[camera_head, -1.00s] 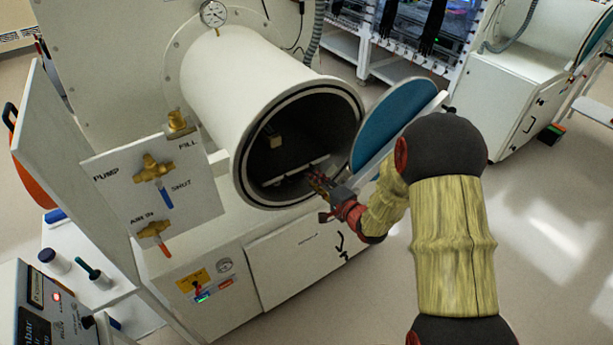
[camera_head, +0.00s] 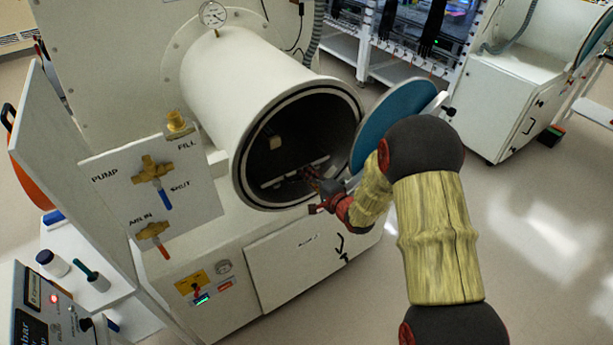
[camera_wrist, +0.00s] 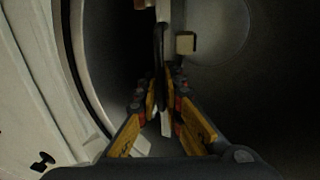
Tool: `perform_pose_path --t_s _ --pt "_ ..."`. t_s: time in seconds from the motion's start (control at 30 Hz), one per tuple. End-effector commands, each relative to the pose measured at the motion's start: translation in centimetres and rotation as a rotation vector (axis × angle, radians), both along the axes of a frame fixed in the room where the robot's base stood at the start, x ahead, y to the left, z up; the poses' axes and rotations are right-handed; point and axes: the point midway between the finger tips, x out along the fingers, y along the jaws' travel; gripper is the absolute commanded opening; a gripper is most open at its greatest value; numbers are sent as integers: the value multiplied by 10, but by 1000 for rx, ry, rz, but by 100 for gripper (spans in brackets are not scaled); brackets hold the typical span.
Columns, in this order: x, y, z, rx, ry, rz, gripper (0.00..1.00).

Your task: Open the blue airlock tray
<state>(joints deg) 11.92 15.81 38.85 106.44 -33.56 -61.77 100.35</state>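The airlock is a white cylinder (camera_head: 235,85) with its round mouth open. Its blue door disc (camera_head: 392,122) is swung out to the right. Inside the dark chamber a pale strip (camera_head: 296,172), which looks like the tray's edge, lies low across the mouth; no blue shows on it. My gripper (camera_head: 308,174) is at the lower right of the mouth with its fingertips inside, close to this strip. In the wrist view my gripper (camera_wrist: 165,95) has its fingers apart, with a narrow dark and white strip (camera_wrist: 165,122) between them. Contact is hard to make out.
A small tan block (camera_head: 275,142) shows inside the chamber. A valve panel (camera_head: 150,190) is left of the cylinder. The white cabinet (camera_head: 312,255) is below the mouth. The open door stands close to my arm.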

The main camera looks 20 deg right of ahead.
Motion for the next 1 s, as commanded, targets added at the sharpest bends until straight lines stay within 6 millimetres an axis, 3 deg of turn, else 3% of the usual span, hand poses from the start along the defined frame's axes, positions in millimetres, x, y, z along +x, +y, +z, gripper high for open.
perform_pose_path --t_s 0.13,1.0 --pt "0 0 0 0 0 0 0" --pt "-2 0 -1 0 3 0 0"
